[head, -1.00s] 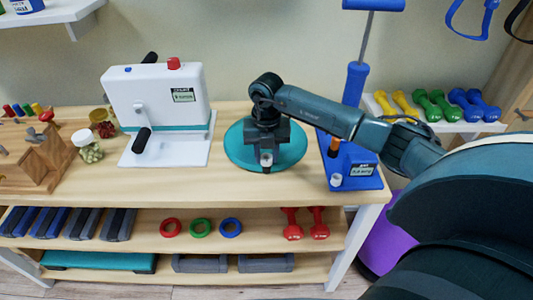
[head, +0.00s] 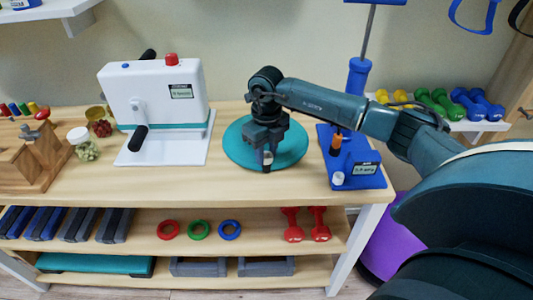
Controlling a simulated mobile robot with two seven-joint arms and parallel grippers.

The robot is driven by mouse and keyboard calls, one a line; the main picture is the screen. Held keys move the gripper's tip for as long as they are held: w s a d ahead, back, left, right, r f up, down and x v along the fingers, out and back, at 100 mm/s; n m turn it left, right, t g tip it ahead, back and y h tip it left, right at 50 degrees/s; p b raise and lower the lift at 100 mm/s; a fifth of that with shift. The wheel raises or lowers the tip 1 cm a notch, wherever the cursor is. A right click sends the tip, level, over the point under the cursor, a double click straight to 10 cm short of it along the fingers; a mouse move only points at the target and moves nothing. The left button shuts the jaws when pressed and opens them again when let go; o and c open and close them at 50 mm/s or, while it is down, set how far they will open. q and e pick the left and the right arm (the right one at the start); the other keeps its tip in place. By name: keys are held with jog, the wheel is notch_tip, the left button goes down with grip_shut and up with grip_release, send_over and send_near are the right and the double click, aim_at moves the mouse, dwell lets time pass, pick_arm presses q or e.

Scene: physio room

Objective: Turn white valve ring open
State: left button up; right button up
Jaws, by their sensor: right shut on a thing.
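A small white cylindrical piece (head: 338,179), which looks like the white valve ring, is at the front left of the blue base (head: 366,183) of a pump-like stand at the table's right. Whether it is turned is too small to tell. My right gripper (head: 267,160) points down over the teal disc (head: 236,150), left of the blue stand and apart from the white piece. It is shut on a small dark piece with a pale part, mostly hidden by the fingers. My left gripper is not in view.
A white crank machine (head: 155,92) stands left of the disc. An orange piece (head: 336,142) is on the blue stand, close under my right forearm. A jar (head: 85,146) and wooden block (head: 35,155) are farther left. Bare table (head: 215,185) lies in front.

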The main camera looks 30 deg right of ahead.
jog(key=shift+n, duration=0.5)
jog(key=o, duration=1)
